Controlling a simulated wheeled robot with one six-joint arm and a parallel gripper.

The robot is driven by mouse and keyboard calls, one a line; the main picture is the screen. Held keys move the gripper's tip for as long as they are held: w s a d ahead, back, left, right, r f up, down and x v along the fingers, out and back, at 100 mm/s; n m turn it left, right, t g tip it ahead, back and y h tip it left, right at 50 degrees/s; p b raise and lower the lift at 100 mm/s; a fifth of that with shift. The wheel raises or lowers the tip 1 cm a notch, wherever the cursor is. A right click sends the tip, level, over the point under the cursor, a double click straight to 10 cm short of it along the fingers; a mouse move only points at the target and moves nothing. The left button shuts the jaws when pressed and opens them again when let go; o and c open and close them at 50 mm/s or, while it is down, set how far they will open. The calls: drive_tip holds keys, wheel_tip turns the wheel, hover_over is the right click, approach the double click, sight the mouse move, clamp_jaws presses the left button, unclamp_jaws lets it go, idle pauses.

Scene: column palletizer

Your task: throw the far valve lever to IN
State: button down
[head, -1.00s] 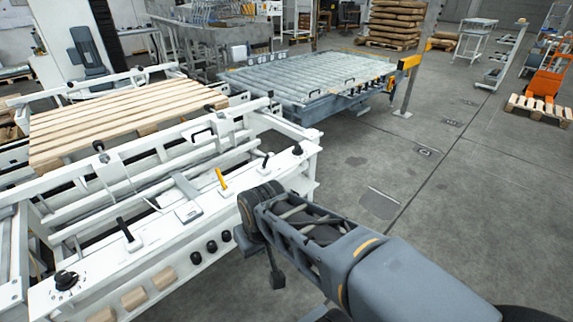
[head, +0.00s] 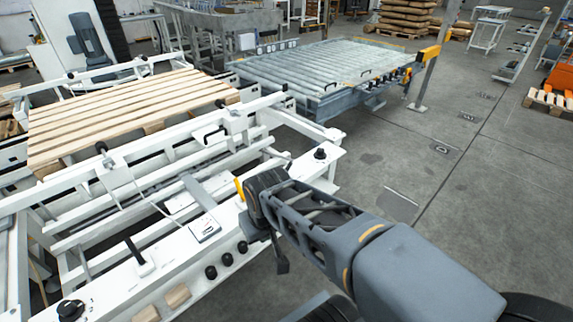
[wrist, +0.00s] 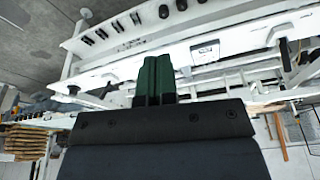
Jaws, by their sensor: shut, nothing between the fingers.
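The white machine's front panel (head: 105,285) carries a row of controls. A black lever (head: 137,250) stands at the near part and a yellow lever (head: 239,188) further along. In the head view the fingers are hidden behind my wrist, beside the yellow lever.
A black knob (head: 320,153) sits at the panel's far end, and a dial (head: 70,309) at the near end. A label plate (head: 205,229) lies between the levers. A wooden pallet (head: 125,115) rests behind, and a roller conveyor (head: 325,75) beyond.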

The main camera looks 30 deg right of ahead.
drive_tip(key=m+t+h+b, duration=0.2)
drive_tip(key=t+h+b, duration=0.1)
drive_tip(key=t+b, duration=1.35)
approach(287, 169)
drive_tip(key=s+a+f+g+b, duration=0.1)
drive_tip(key=g+b, duration=0.1)
drive_tip(key=s+d+f+t+y+b, duration=0.2)
drive_tip(key=s+d+f+t+b, duration=0.1)
drive_tip(key=s+t+b, duration=0.1)
drive_tip(key=shift+s+f+n+t+y, duration=0.35)
drive_tip(key=shift+s+t, duration=0.25)
drive_tip(key=shift+t, duration=0.25)
drive_tip(key=b+x, duration=0.2)
drive_tip(key=x, duration=1.2)
drive_tip(key=shift+d+b, duration=0.15)
drive_tip(key=shift+b, duration=0.15)
